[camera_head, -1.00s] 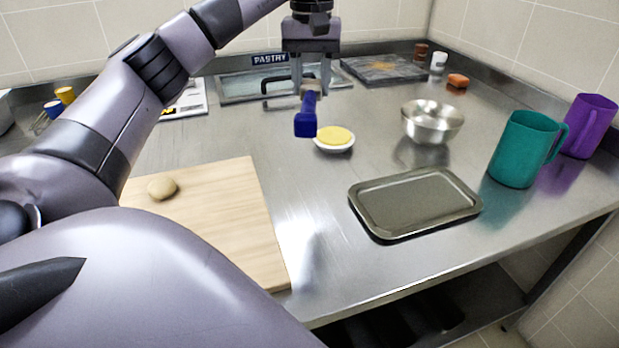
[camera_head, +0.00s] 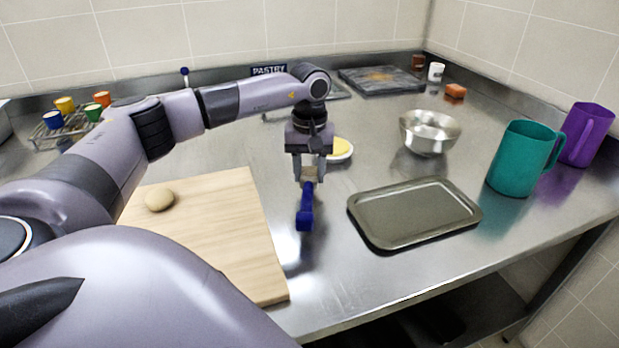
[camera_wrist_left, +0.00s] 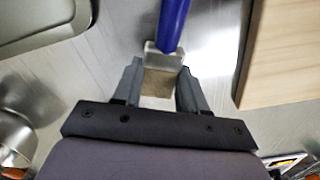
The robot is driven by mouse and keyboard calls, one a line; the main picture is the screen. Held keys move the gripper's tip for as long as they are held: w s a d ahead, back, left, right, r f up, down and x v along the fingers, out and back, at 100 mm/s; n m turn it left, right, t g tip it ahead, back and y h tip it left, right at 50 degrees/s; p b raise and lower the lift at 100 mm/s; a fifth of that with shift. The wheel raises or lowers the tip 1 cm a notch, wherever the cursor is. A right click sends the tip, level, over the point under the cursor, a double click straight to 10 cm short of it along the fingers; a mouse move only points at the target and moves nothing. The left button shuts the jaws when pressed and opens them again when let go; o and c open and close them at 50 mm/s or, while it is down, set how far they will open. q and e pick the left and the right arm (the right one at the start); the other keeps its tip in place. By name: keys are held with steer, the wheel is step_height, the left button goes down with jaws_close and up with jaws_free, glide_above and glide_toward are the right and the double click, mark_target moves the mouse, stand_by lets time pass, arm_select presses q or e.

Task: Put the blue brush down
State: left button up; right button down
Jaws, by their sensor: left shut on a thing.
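The blue brush (camera_head: 306,208) is held in my left gripper (camera_head: 309,174), between the cutting board and the metal tray in the head view. Its blue handle points toward the front of the counter. In the left wrist view the blue handle (camera_wrist_left: 173,24) runs to the top edge, and its pale head (camera_wrist_left: 158,84) lies between the two fingers of my left gripper (camera_wrist_left: 159,76). I cannot tell whether the brush touches the steel counter (camera_head: 375,278). My right gripper is not in view.
The wooden cutting board (camera_head: 225,225) with a dough ball (camera_head: 159,200) is on the left. The metal tray (camera_head: 415,212) is close on the right. A white dish (camera_head: 342,156) with yellow contents, a steel bowl (camera_head: 430,132) and a teal jug (camera_head: 520,160) stand beyond. Bare counter lies in front.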

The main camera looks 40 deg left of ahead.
arm_select(q)
steer(key=shift+f, duration=1.15)
steer(key=shift+f, duration=0.1)
steer(key=o, duration=1)
steer(key=shift+o, duration=0.2)
step_height(320, 180, up, 12)
